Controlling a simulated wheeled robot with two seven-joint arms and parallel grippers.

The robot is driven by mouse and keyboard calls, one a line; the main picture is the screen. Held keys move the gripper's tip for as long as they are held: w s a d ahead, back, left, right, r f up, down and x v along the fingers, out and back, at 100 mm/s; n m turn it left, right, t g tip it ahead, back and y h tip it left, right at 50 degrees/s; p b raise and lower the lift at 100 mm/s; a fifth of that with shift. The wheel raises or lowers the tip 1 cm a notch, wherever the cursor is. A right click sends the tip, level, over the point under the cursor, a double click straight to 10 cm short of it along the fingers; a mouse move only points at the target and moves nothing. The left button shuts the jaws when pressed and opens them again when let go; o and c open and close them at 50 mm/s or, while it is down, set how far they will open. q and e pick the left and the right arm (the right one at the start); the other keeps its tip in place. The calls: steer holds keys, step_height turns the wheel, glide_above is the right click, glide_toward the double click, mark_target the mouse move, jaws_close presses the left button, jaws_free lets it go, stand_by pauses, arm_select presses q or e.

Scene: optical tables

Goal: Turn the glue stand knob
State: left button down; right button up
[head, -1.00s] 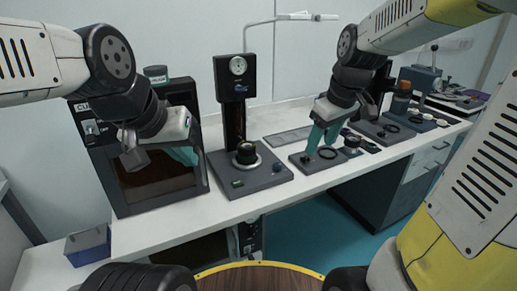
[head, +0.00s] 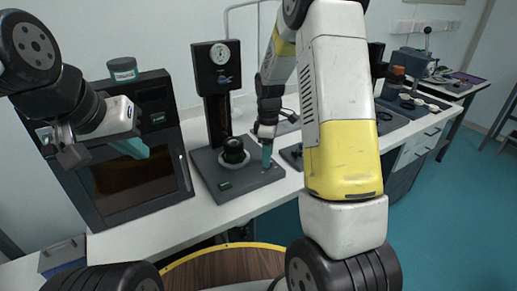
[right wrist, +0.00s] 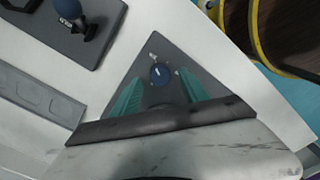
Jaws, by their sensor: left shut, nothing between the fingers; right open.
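The glue stand (head: 212,185) has a dark flat base, an upright column with a round gauge (head: 220,54) and a black round piece (head: 233,150) on its base. A small blue knob (right wrist: 160,73) with a white mark sits near a corner of a dark base in the right wrist view. My right gripper (right wrist: 160,80) is open, with one teal finger on each side of the knob in that view; contact cannot be told. In the head view my right gripper (head: 267,158) points down at the base's right corner. My left gripper (head: 140,152) is shut and empty before the dark cabinet.
The dark cabinet (head: 140,195) stands left of the stand, with a round tin (head: 122,69) on top. Another dark plate with a blue ball-topped part (right wrist: 68,9) and a grey tray (right wrist: 35,95) lie nearby. A blue-grey box (head: 63,257) stands at the bench's left end.

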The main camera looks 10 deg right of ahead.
steer(key=shift+f, duration=1.05)
steer(key=shift+c, duration=0.4)
jaws_close()
